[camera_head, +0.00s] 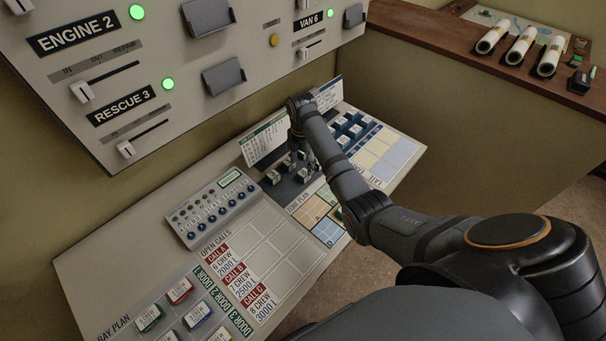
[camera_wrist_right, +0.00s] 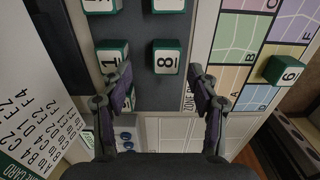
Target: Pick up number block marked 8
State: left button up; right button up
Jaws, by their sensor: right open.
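The number block marked 8 (camera_wrist_right: 166,58) is a white-faced block with green sides. In the right wrist view it lies on a dark grey strip, between and just beyond the two fingertips of my right gripper (camera_wrist_right: 159,84). The gripper is open, with nothing held between its fingers. In the head view my right gripper (camera_head: 296,140) reaches down over the blocks on the console, and its arm hides part of them. A block marked 1 (camera_wrist_right: 111,56) is beside the left finger, very near or touching it. My left gripper is not in view.
More number blocks (camera_wrist_right: 169,4) lie farther along the strip. A block marked 6 (camera_wrist_right: 285,70) sits on the coloured zone plan at the right. A lettered card (camera_wrist_right: 35,125) stands at the left. In the head view a keypad unit (camera_head: 212,207) is left of the blocks.

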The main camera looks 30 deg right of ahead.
aim_at(304, 173)
jog(key=shift+s+d+f+p, duration=0.1)
jog(key=shift+s+f+p, duration=0.15)
jog(key=shift+f+p, duration=0.15)
jog(key=shift+s+f+p, duration=0.2)
jog(key=shift+f+p, duration=0.1)
jog(key=shift+f, duration=0.2)
notch_tip(304, 173, down, 3)
jog(key=c, duration=0.9)
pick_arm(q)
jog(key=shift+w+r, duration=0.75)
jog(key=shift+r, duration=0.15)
pick_arm(e)
jog(key=shift+c, duration=0.9)
